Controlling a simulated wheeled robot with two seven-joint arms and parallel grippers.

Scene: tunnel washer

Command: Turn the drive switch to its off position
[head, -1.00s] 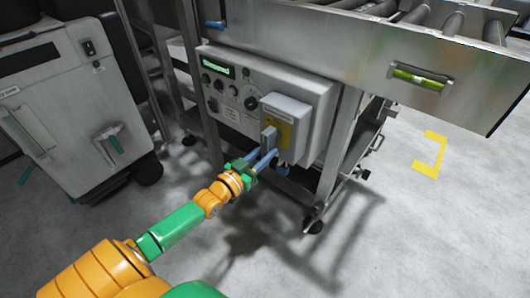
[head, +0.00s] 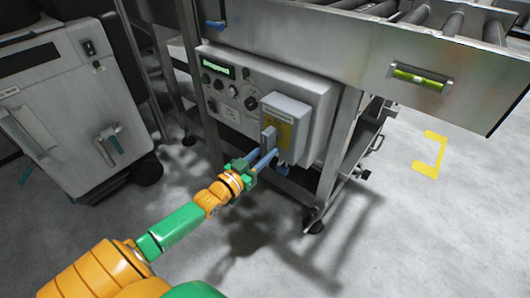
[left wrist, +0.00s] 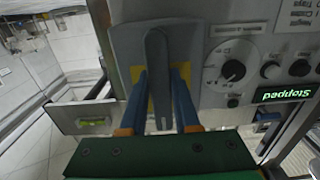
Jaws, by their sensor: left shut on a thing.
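The drive switch is a grey box (head: 288,108) with a yellow plate (head: 285,131) on the front of the control panel (head: 318,92). Its grey lever handle (head: 268,138) shows at the box's left side; in the left wrist view the lever (left wrist: 156,70) lies lengthwise over the yellow plate (left wrist: 182,75). My left gripper (head: 265,158) reaches it from below left. In the left wrist view its two blue fingers (left wrist: 158,105) stand on either side of the lever's lower part, shut on it. My right gripper is not in view.
A steel leg (head: 340,150) stands right of the panel. A grey cabinet (head: 65,105) is at left. The floor in front is clear.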

